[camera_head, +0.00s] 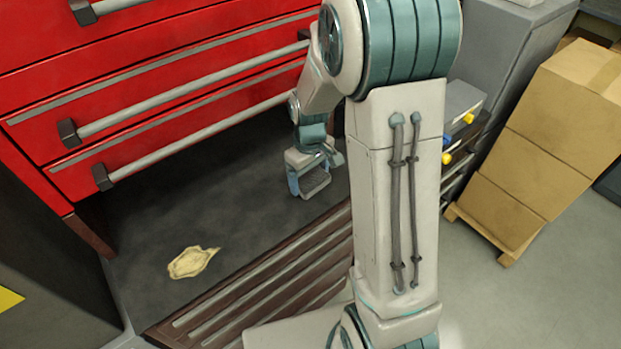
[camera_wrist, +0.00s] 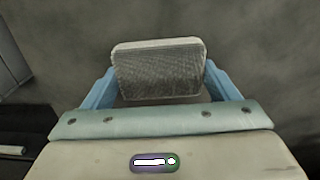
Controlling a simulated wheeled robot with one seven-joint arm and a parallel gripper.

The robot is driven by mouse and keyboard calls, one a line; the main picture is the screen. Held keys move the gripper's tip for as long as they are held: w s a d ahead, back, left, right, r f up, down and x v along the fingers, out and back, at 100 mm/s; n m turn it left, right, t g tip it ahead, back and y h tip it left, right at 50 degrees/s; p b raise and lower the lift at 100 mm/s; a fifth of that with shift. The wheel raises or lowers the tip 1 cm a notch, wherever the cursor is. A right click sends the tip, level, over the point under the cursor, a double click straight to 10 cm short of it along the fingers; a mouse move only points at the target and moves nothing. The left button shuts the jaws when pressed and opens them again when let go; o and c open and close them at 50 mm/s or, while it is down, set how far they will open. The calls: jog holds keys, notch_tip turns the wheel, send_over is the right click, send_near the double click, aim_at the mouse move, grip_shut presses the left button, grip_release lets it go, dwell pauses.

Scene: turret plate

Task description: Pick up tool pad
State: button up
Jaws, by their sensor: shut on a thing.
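The tool pad (camera_wrist: 158,72) is a grey block with a dark ribbed face and a pale edge. In the wrist view it sits between the two blue fingers of my gripper (camera_wrist: 160,85), which are shut on its left and right sides. In the head view my gripper (camera_head: 309,182) is low over the dark surface beside the red drawers, with the pad (camera_head: 316,184) at its fingers. I cannot tell whether the pad touches the surface. My arm hides part of the area to the right.
Red drawers (camera_head: 160,85) with long grey handles stand behind and left. A pale yellowish patch (camera_head: 192,262) lies on the dark surface (camera_head: 150,225). Dark slats (camera_head: 270,280) edge its front. Stacked cardboard boxes (camera_head: 545,140) stand on a pallet at right. The grey floor front right is clear.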

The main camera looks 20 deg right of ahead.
aim_at(311, 178)
jog(key=shift+r, duration=0.15)
jog(key=shift+w+r, duration=0.1)
jog(key=shift+r, duration=0.15)
jog(key=r, duration=0.2)
jog(key=r+b, duration=0.1)
jog(key=shift+s+r, duration=0.3)
jog(key=s+r+b, duration=0.1)
jog(key=s+r, duration=0.2)
jog(key=s, duration=0.2)
jog(key=s+d+r+b, duration=0.1)
jog(key=s+r, duration=0.2)
jog(key=s, duration=0.3)
jog(key=shift+d+r, duration=0.2)
jog(key=shift+r, duration=0.1)
jog(key=shift+s, duration=0.1)
jog(key=o, duration=0.3)
jog(key=shift+c, duration=1.1)
jog(key=shift+f, duration=0.15)
